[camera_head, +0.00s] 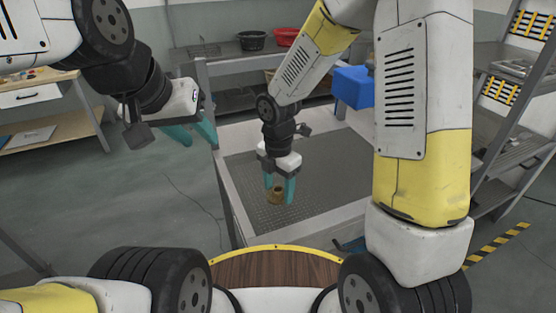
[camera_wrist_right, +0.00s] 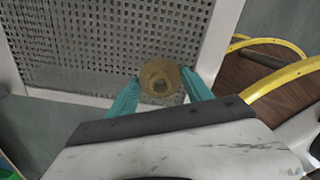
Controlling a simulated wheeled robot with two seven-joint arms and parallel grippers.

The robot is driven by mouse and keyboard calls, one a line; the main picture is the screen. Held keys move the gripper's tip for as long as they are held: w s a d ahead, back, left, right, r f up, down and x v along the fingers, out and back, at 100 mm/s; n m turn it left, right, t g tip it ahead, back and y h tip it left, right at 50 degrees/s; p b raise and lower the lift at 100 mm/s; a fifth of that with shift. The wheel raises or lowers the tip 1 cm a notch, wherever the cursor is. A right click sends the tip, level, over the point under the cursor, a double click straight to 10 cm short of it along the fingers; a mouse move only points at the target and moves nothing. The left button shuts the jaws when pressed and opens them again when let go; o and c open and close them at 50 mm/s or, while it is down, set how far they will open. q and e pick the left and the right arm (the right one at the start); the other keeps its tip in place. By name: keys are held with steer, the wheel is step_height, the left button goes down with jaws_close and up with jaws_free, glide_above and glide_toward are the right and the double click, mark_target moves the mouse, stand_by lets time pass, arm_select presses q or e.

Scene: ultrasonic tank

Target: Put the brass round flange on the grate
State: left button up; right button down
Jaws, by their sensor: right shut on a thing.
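The brass round flange (camera_head: 276,195) is between the teal fingertips of my right gripper (camera_head: 280,191), which is shut on it. The grate (camera_head: 320,165) is the grey perforated surface inside the white-framed tank. The flange is over the grate's near left part; I cannot tell whether it touches it. My left gripper (camera_head: 192,134) is open and empty, left of the tank above the floor.
The tank's white frame (camera_head: 230,199) surrounds the grate. A blue box (camera_head: 353,87) is at the tank's far right. A black bowl (camera_head: 252,40) and a red basin (camera_head: 286,36) stand on a bench behind. Shelving (camera_head: 515,140) stands at the right. Most of the grate is clear.

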glide_above(278, 179)
steer(key=shift+s+f, duration=0.1)
steer(key=shift+f, duration=2.25)
steer(key=shift+f, duration=0.1)
steer(key=shift+c, duration=2.2)
jaws_free()
